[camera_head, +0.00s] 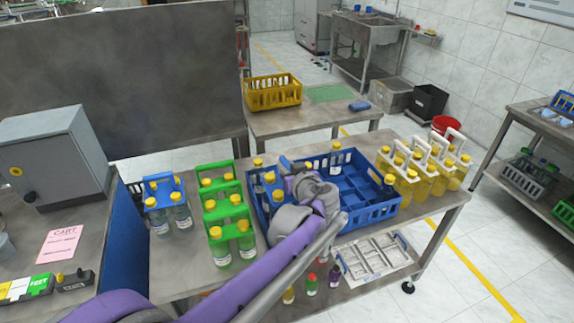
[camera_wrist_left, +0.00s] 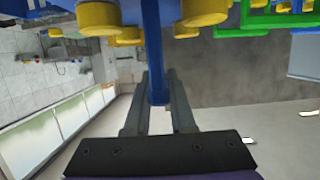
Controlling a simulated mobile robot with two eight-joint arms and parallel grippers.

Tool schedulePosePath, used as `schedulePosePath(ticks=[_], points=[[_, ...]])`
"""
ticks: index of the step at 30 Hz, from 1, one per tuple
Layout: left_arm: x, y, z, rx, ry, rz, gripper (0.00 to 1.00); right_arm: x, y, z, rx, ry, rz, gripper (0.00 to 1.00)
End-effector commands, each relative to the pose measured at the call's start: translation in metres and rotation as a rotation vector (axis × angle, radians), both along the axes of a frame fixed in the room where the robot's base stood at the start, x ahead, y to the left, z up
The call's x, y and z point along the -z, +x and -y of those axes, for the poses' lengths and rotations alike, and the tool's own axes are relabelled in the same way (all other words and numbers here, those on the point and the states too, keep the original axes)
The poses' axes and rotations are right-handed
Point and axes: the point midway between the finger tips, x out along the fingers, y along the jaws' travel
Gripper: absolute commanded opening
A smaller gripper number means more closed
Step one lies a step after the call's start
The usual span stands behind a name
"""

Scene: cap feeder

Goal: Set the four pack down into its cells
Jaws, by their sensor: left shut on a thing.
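The blue crate (camera_head: 372,213) stands on the steel table, its divided cells open to view on the right side. My left gripper (camera_head: 287,166) reaches over the crate's left part. In the left wrist view my left gripper (camera_wrist_left: 158,78) is shut on the blue handle of a four pack (camera_wrist_left: 152,45), with large yellow caps on both sides of it. In the head view, yellow-capped bottles (camera_head: 269,178) show beside my gripper in the crate's left part. My arm hides much of the pack, so I cannot tell whether it is seated. My right gripper is not in view.
Green-handled packs (camera_head: 228,215) and a blue-handled pack (camera_head: 162,190) stand left of the crate. White-handled packs of yellow bottles (camera_head: 425,170) stand close to its right. A yellow crate (camera_head: 272,93) sits on the table behind. A metal tray (camera_head: 375,257) lies on the lower shelf.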

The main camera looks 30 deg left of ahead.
Motion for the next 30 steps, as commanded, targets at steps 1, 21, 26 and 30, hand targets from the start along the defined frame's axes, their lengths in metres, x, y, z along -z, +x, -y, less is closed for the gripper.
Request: schedulePosePath(ticks=[1,21,26,30], points=[[0.006,0.0,0.0,0.001,0.003,0.0,0.0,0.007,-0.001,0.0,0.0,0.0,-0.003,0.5],[0.043,0.0,0.0,0.0,0.002,0.001,0.0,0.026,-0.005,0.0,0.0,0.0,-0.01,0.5],[0.043,0.0,0.0,0.0,0.002,0.001,0.0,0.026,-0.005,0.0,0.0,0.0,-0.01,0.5],[0.043,0.0,0.0,0.0,0.002,0.001,0.0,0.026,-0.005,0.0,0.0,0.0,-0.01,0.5]])
